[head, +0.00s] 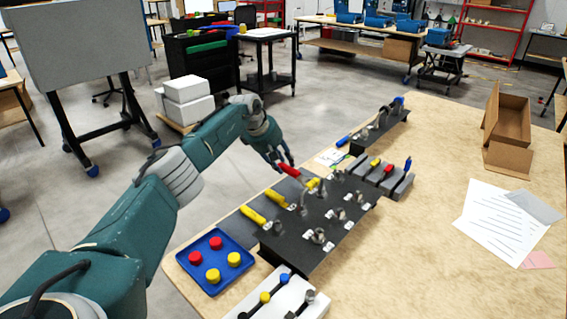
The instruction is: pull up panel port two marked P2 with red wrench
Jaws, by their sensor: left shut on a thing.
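My left gripper (281,165) is shut on the red wrench (289,170), over the far left edge of the black panel (292,252). The wrench's red handle is at the fingers, and its grey head points down and right toward the panel's fittings. The panel carries several metal port fittings with small white labels. The labels are too small to read, so I cannot tell which port is P2. I cannot tell whether the wrench head touches a fitting. My right gripper is not in view.
Yellow-handled tools (253,215) lie left of the panel. A blue tray (216,281) with red and yellow caps sits at the near left. A grey rack (398,187) of tools stands beyond the panel. Papers (500,222) and an open cardboard box (508,118) lie right.

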